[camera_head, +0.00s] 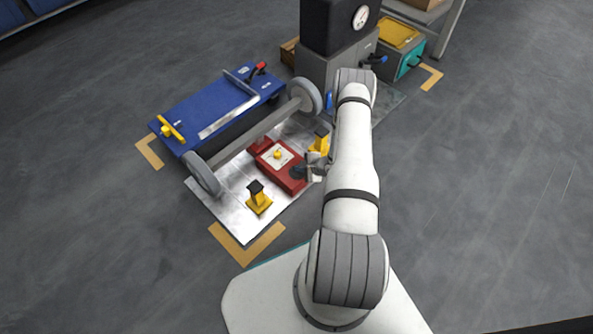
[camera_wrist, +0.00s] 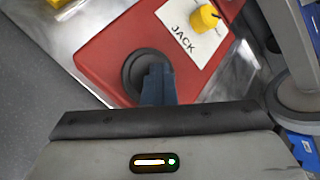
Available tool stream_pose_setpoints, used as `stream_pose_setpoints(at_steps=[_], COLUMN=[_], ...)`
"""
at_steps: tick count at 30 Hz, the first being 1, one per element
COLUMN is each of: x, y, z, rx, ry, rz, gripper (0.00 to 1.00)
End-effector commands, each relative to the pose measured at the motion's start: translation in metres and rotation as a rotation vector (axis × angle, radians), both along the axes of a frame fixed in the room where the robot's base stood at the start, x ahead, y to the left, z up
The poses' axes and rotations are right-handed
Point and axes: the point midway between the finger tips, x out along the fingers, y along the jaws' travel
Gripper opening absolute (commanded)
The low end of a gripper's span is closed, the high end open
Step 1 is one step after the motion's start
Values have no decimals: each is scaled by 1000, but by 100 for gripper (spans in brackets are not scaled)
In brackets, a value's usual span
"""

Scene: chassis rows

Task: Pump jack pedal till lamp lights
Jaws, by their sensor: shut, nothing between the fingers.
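A round black pad, seemingly the pedal (camera_wrist: 133,68), is set in the jack's near end. My gripper (camera_wrist: 157,85) is shut and empty, with its fingertips over the pad and hiding part of it. I cannot tell whether they touch. The gripper (camera_head: 299,171) also shows in the head view.
The axle's grey wheels (camera_head: 202,174) stand on either side of the jack. Yellow stands (camera_head: 258,198) are on the metal plate (camera_head: 226,212). A blue creeper-like board (camera_head: 187,105) lies behind. A grey machine with a gauge (camera_head: 361,17) stands at the back. Open floor lies right.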

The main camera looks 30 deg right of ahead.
Motion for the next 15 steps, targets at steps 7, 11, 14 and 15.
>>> stream_pose_setpoints(at_steps=[7,11,14,15], x=[-1,-1,-1,-1], y=[0,0,1,1], z=[14,22,26,26], rx=[0,0,1,1], ry=[2,2,2,2], rz=[0,0,0,0], gripper=[0,0,0,0])
